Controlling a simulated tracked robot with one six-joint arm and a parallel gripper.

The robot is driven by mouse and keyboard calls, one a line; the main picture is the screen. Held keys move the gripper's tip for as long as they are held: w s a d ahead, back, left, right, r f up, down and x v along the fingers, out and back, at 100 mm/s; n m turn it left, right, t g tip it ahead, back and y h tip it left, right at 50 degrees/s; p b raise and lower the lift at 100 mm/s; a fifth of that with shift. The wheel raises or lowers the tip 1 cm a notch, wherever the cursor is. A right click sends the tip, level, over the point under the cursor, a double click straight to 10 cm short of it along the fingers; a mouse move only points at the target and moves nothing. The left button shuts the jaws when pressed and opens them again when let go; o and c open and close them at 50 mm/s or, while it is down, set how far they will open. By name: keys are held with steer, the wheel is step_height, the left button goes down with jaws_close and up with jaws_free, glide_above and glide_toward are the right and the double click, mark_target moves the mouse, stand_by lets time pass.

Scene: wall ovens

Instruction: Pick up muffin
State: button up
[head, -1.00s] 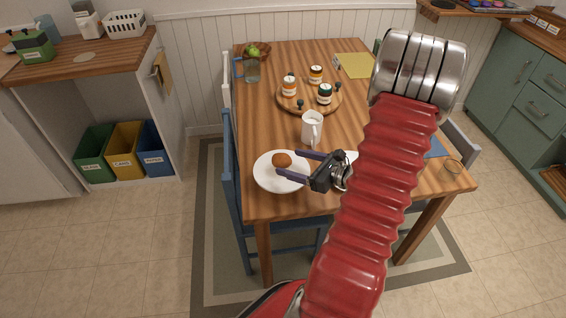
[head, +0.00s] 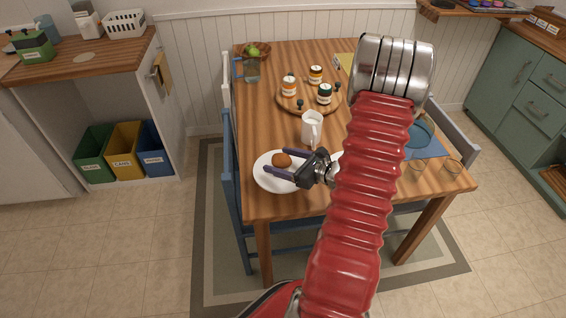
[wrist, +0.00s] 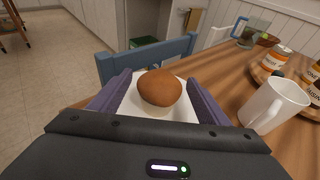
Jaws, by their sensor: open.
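The muffin (head: 282,160) has a brown domed top and sits on a white plate (head: 266,180) near the left front corner of the wooden table. In the wrist view the muffin (wrist: 160,89) stands upright, with its pale lower part showing below the top. My gripper (head: 276,162) is open and low over the plate. In the wrist view its two purple fingers (wrist: 160,95) lie on either side of the muffin, with the left finger and right finger reaching past its near side. I cannot tell whether either finger touches it.
A white mug (head: 312,128) stands behind my gripper, and to its right in the wrist view (wrist: 274,106). A round wooden tray (head: 309,105) holds several jars farther back. A blue chair (head: 229,165) is at the table's left edge. Glasses (head: 452,168) stand at the right.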

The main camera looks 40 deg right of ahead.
mark_target(282, 157)
steer(key=shift+c, duration=0.4)
steer(key=c, duration=0.8)
steer(key=shift+r, duration=0.1)
steer(key=shift+r, duration=4.95)
